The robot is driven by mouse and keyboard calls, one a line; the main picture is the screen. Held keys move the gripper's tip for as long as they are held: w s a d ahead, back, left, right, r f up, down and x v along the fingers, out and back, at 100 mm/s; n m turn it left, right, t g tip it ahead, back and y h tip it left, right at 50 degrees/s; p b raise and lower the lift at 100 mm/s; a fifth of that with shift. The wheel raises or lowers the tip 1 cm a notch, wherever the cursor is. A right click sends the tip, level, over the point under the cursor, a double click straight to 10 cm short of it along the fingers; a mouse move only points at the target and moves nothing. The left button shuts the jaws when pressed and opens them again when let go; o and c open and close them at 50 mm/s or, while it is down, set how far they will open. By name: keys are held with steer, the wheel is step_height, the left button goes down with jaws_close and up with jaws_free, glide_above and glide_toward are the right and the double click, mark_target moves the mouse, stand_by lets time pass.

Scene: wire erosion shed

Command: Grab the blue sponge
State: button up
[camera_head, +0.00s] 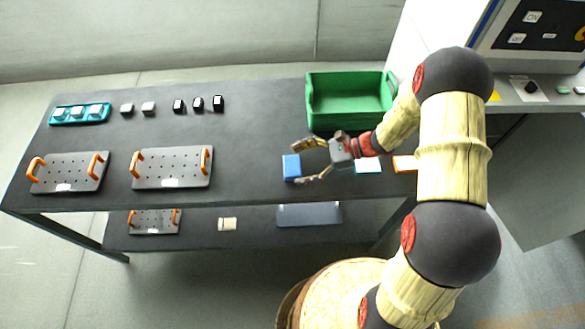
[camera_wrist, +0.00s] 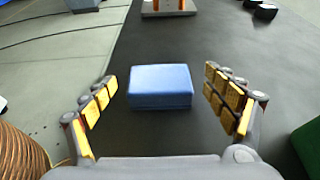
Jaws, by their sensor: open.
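The blue sponge (camera_head: 291,167) is a small block lying on the dark table top, near its front edge. In the wrist view the sponge (camera_wrist: 160,86) lies ahead, between the lines of my two fingers. My gripper (camera_head: 304,163) is open, with its yellow-padded fingers spread on either side of the sponge. In the wrist view my gripper (camera_wrist: 166,97) shows a clear gap between each finger and the sponge. Nothing is held, and no contact is visible.
A green bin (camera_head: 350,122) stands just behind my gripper. A white and teal piece (camera_head: 368,166) lies under my forearm. Plates with orange handles (camera_head: 172,168) lie to the left, with several small blocks (camera_head: 178,106) behind. The table between plates and sponge is clear.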

steer(key=shift+x, duration=1.2)
steer(key=shift+c, duration=0.3)
steer(key=c, duration=0.9)
